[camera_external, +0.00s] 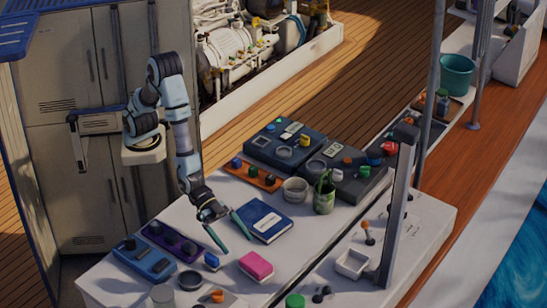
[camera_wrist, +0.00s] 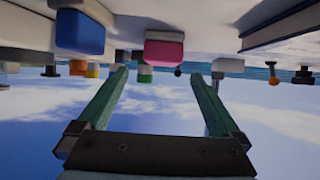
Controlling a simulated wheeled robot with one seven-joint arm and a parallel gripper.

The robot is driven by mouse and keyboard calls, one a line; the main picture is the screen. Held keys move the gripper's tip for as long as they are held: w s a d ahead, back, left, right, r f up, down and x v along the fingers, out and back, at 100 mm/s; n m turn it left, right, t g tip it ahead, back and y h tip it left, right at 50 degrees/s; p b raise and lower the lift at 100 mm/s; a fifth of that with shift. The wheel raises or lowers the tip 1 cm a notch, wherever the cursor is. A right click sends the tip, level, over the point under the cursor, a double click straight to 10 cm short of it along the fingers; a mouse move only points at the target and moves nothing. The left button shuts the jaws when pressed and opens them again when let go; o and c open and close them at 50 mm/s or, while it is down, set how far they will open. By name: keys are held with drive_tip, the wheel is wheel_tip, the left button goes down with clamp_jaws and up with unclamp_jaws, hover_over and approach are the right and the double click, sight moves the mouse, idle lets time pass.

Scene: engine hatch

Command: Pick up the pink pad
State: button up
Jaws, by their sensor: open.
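The pink pad (camera_external: 257,265) lies on the white worktop, in front of the blue book. It also shows in the wrist view (camera_wrist: 164,50), at the upper middle, with a pale lower layer. The wrist view looks upside down, with the worktop at the top. My gripper (camera_external: 239,246) is open and empty, with two green fingers spread apart. It is just behind the pad and apart from it. In the wrist view the pad lies beyond the fingertips (camera_wrist: 158,74), roughly between them. Nothing hides the pad.
A small blue block (camera_external: 211,261) lies left of the pad, near my left finger. The blue book (camera_external: 263,221) lies just behind my gripper. A dark round dish (camera_external: 190,280), an orange knob (camera_external: 217,296) and a green-topped jar (camera_external: 295,301) are nearby. A grey post (camera_external: 399,210) rises at right.

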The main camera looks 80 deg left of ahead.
sight(250, 257)
drive_tip(key=p+x, duration=0.1)
drive_tip(key=x, duration=0.4)
drive_tip(key=shift+d, duration=0.1)
drive_tip(key=shift+w+d+f+p, duration=0.1)
drive_tip(key=shift+w+d+p, duration=0.35)
drive_tip(key=shift+p, duration=0.1)
drive_tip(key=shift+p+x, duration=0.8)
drive_tip(key=shift+x, duration=1.25)
drive_tip(key=shift+w+a, duration=0.1)
drive_tip(key=c, duration=1.3)
